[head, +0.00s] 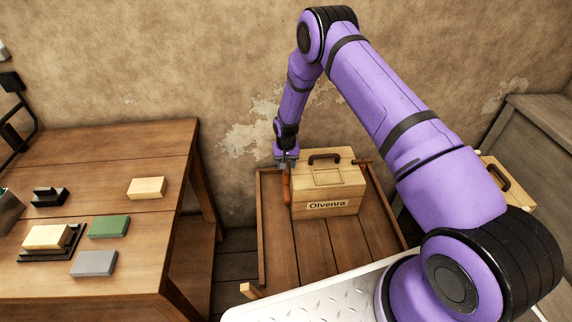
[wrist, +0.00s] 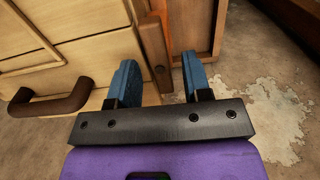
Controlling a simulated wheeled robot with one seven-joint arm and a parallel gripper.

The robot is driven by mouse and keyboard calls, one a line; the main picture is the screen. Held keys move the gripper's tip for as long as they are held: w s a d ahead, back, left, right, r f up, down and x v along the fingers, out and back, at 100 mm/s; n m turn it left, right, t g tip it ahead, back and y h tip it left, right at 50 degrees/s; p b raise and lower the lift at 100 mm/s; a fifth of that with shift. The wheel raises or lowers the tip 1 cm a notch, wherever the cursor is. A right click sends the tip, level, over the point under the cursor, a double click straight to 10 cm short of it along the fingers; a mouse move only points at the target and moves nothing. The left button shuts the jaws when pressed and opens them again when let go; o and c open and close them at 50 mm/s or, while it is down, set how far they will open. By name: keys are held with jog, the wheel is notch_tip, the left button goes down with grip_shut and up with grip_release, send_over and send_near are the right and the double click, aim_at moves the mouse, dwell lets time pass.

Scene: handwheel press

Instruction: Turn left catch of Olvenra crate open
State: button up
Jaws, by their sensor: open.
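The Olvenra crate (head: 328,207) is a pale wooden box with a dark handle on top and a name label on its front. It stands on a brown wooden cart. In the wrist view its pale panels (wrist: 95,47) and dark handle (wrist: 55,102) are at the left. My gripper (head: 286,164) is at the crate's upper left side. In the wrist view my gripper (wrist: 160,68) is open, with its blue fingers on either side of a brown bar, apparently the left catch (wrist: 155,50). An orange part (wrist: 163,25) shows beside the bar. I cannot tell whether the fingers touch the bar.
The cart's raised left rim (head: 262,230) runs beside the crate. A wooden table (head: 120,215) with several small blocks stands at the left. Another pale crate (head: 491,165) is at the right, partly behind my arm. The wall is close behind.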

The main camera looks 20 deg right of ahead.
notch_tip(320, 180, up, 10)
jog(key=shift+r, duration=0.15)
dwell(0.3)
jog(key=s+d+r+t, duration=0.1)
jog(key=s+r, duration=0.3)
jog(key=r, duration=0.8)
jog(key=s+d+r+n+t, duration=0.1)
jog(key=s+r, duration=0.4)
jog(key=r, duration=0.7)
jog(key=s+d+r, duration=0.2)
jog(key=s+r, duration=0.2)
jog(key=r, duration=0.8)
jog(key=s+d+r+t, duration=0.1)
jog(key=s+r+t, duration=0.1)
jog(key=s+r, duration=1)
jog(key=s+d+n+t, duration=0.1)
jog(key=s, duration=1.9)
jog(key=shift+d+f, duration=0.2)
jog(key=shift+f, duration=0.1)
